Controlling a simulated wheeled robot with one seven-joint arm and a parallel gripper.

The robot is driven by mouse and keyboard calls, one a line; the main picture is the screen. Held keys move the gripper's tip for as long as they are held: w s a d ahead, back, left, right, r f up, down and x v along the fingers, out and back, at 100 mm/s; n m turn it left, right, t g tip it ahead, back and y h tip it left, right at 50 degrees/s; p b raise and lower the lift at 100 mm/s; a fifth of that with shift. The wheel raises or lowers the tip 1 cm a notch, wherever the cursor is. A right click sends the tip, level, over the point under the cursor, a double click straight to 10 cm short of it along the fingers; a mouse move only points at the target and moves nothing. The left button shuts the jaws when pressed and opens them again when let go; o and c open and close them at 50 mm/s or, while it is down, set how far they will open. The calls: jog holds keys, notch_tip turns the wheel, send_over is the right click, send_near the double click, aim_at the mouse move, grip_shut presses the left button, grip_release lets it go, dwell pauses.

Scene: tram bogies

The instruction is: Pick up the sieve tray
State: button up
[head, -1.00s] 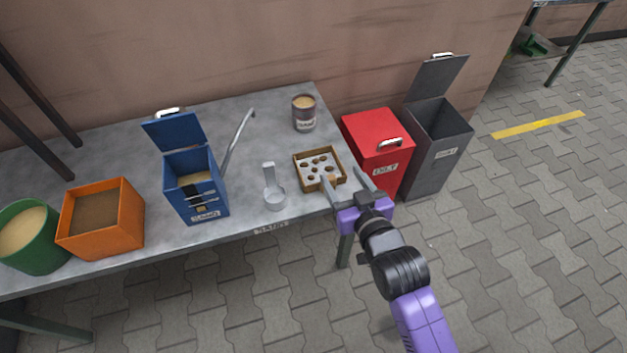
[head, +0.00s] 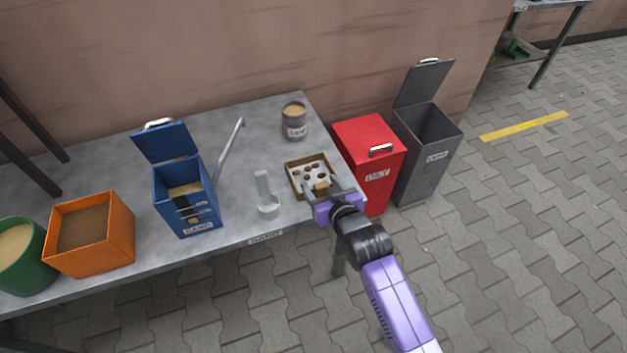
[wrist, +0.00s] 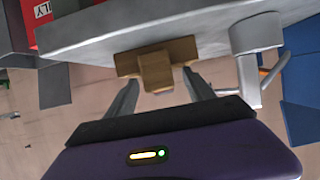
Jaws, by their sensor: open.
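The sieve tray (head: 307,172) is a square wooden-framed tray with a pale, holed plate. It lies flat near the right end of the grey table. A small block-like grip juts from its near side. My gripper (head: 325,186) is at that side, open, with a finger on either side of the grip. In the wrist view the tray's brown edge and grip (wrist: 155,70) show between and just beyond my open fingers (wrist: 162,82). I see gaps beside the grip; the fingers do not clearly touch it. The plate is hidden in the wrist view.
A grey scoop (head: 267,205) lies just left of the tray. A tin (head: 294,122) stands behind it. A blue lidded box (head: 185,197), orange box (head: 92,240) and green tub (head: 24,262) stand further left. Red (head: 372,160) and grey (head: 428,150) bins stand right of the table.

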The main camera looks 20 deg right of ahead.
grip_shut()
jog(key=shift+r, duration=0.15)
